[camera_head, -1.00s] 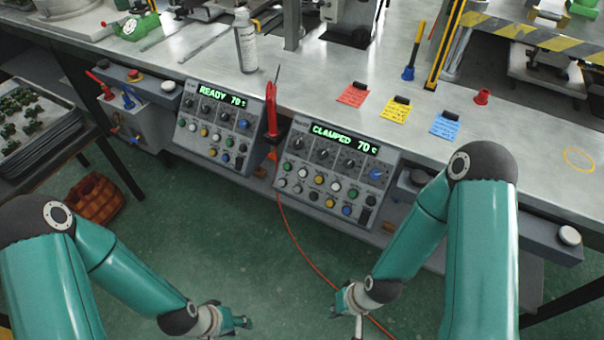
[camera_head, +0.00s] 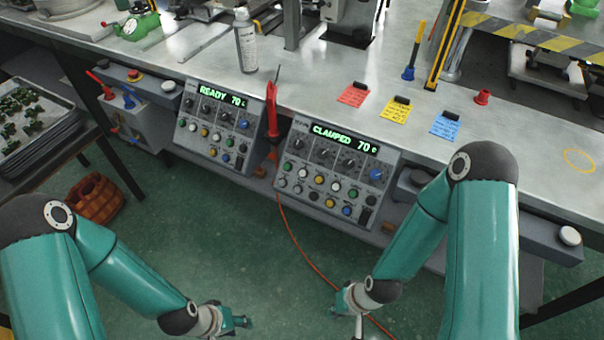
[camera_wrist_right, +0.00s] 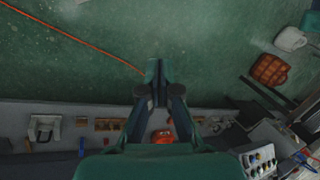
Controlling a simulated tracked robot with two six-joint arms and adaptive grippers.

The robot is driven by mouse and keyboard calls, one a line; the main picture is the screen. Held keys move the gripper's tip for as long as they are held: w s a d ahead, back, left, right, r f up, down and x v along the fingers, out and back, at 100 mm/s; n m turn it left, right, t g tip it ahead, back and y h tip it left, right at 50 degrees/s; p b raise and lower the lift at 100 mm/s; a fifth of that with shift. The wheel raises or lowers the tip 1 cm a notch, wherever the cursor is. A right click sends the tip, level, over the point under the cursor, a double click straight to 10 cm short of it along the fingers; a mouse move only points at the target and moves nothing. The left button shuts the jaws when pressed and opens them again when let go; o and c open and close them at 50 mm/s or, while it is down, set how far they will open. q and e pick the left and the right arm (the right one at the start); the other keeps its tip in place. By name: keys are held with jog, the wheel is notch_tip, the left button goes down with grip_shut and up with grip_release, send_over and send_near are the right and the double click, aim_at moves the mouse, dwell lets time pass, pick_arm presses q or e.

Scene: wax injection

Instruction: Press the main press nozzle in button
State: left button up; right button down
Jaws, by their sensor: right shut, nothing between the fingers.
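Two control panels are fixed to the bench front in the head view. The right panel (camera_head: 322,184) has a green display reading "CLAMPED 70" and rows of round coloured buttons and knobs. The left panel (camera_head: 208,146) reads "READY 70". The labels are too small to tell which button is the nozzle-in one. My right gripper (camera_head: 343,304) is low over the floor, below and apart from the right panel. In the right wrist view the same gripper (camera_wrist_right: 158,76) is shut and empty. My left gripper (camera_head: 242,322) is low over the floor, touching nothing; its jaws are too small to judge.
A red-handled tool (camera_head: 272,112) stands between the panels, and an orange cable (camera_head: 293,242) runs down to the floor. A white button (camera_head: 569,236) sits on the front rail. A brown basket (camera_head: 94,197) is on the floor at left. The floor before the panels is otherwise open.

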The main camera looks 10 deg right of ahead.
dwell(0.6)
jog(key=w+d+r+m+t+h+b, duration=0.2)
jog(key=w+m+t, duration=0.3)
jog(key=w, duration=0.6)
jog(key=w+d+r+m+t+h+b, duration=0.1)
jog(key=w+d+r+m+t, duration=0.15)
jog(key=w+m, duration=0.65)
jog(key=w+a+r+t+b, duration=0.5)
jog(key=w+r, duration=0.2)
jog(key=w, duration=0.3)
jog(key=a+r+t+y+b, duration=0.1)
jog(key=a+r+b, duration=0.1)
jog(key=a+r, duration=0.2)
jog(key=a, duration=0.3)
jog(key=shift+w+a+r, duration=0.25)
jog(key=shift+w, duration=0.1)
jog(key=shift+f+t, duration=0.1)
jog(key=shift+t, duration=0.15)
